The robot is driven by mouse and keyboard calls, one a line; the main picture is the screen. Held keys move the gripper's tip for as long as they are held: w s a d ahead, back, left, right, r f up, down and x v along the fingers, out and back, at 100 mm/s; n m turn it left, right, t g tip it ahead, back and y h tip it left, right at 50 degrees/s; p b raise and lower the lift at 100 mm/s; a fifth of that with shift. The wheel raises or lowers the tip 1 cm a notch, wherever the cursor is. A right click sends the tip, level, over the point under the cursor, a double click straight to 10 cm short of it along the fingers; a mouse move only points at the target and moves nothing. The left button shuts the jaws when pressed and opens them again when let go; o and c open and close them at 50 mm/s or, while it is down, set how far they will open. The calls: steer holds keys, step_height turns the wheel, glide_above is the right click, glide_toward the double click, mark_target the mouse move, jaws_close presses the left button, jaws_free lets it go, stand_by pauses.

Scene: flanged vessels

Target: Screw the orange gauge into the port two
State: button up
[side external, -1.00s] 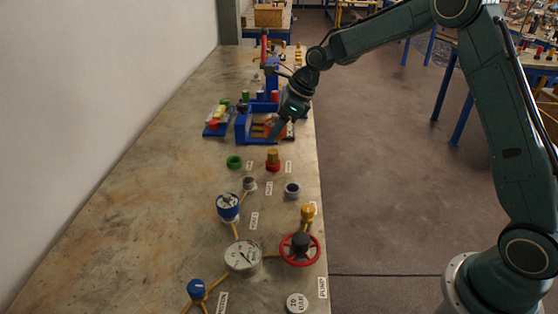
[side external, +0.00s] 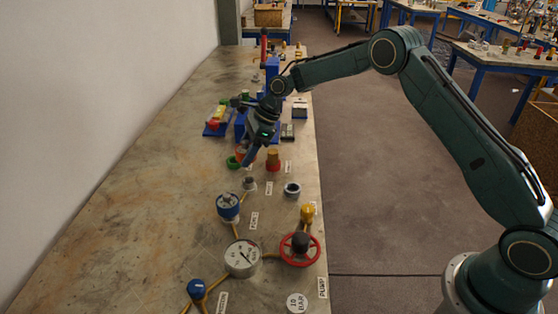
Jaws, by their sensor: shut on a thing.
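My gripper (side external: 248,158) hangs above the middle of the bench, tilted down and to the left. It is shut on the orange gauge (side external: 240,152), of which only a small orange part shows beside the fingers. The gauge is above or just behind a green ring (side external: 233,163); I cannot tell the gap. A small grey fitting (side external: 249,184) stands just in front of the gripper, and a grey ring-shaped fitting (side external: 292,189) is to its right.
A red fitting with an orange-brown top (side external: 273,161) stands close right of the gripper. Blue racks are behind. The bench's left side is clear.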

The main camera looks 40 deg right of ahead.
steer(key=shift+f, duration=0.15)
steer(key=shift+f, duration=2.35)
steer(key=shift+f, duration=1.2)
steer(key=m+t, duration=0.1)
steer(key=m, duration=0.1)
steer(key=m+t+h, duration=0.1)
steer(key=m, duration=0.1)
steer(key=shift+m+h, duration=0.3)
steer(key=shift+m, duration=0.1)
steer(key=m+t+h, duration=0.1)
steer(key=m, duration=0.2)
steer(key=shift+m+h, duration=0.4)
steer(key=o, duration=1.2)
steer(key=shift+o, duration=0.2)
steer(key=v, duration=1.3)
steer(key=shift+s+d+r, duration=0.15)
steer(key=shift+r, duration=0.15)
